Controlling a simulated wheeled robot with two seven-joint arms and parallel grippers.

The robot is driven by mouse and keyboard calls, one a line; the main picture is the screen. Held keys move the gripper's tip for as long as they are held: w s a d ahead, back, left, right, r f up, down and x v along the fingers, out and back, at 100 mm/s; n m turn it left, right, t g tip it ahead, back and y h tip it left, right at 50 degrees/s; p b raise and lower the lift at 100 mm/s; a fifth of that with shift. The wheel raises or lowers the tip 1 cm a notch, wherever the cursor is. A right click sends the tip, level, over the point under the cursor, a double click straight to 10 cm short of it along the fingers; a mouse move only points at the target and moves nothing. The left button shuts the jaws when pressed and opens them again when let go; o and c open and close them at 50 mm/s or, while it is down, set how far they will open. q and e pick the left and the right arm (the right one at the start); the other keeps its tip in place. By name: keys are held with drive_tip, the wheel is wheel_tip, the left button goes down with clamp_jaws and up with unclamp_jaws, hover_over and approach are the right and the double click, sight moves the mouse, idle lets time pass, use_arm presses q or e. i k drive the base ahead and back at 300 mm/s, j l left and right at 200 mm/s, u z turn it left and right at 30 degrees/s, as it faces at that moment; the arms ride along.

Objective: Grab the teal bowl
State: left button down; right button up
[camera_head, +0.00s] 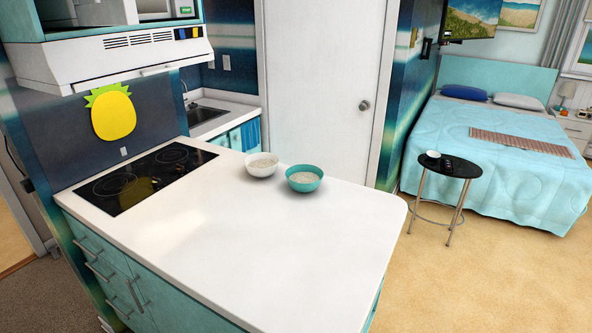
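The teal bowl (304,186) stands upright on the white counter (250,235), near its far edge. Its inside is pale and speckled; I cannot tell whether that is contents or the bowl's own surface. A white bowl (262,171) stands just left of it and slightly farther back, close to it. Neither of my grippers shows in the head view.
A black cooktop (140,180) is set into the counter at the left, under a white hood (110,48). The front and right of the counter are clear. A white door (322,80) is behind. A small black round table (447,170) stands on open floor at the right, by the bed (490,140).

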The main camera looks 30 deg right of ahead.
sight(302, 179)
drive_tip(key=k+l, duration=0.1)
drive_tip(key=l, duration=1)
drive_tip(key=k+l, duration=0.1)
drive_tip(key=l, duration=1)
